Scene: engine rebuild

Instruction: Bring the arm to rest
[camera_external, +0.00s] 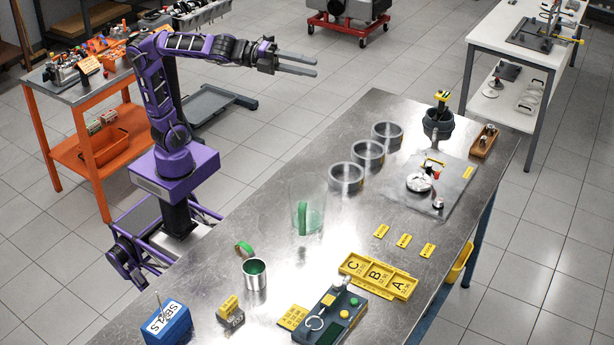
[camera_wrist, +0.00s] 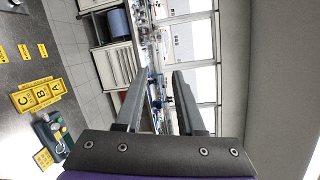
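My purple arm stands at the left side of the steel workbench (camera_external: 340,225) in the external view. The arm is raised and bent, with the forearm stretched out level to the right. My gripper (camera_external: 316,66) is above floor level beyond the bench's far left edge, well clear of the bench top. Its two grey fingers are parallel with a gap between them. In the wrist view the fingers (camera_wrist: 160,85) stand apart, and nothing is between them. The gripper touches nothing.
The bench holds several metal rings (camera_external: 346,178), a clear cylinder (camera_external: 308,205), a yellow A-B-C tray (camera_external: 378,277), a blue SEALS box (camera_external: 167,323) and a plate with parts (camera_external: 455,195). An orange cart (camera_external: 95,150) stands left of my arm. Floor (camera_external: 300,110) beneath the gripper is clear.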

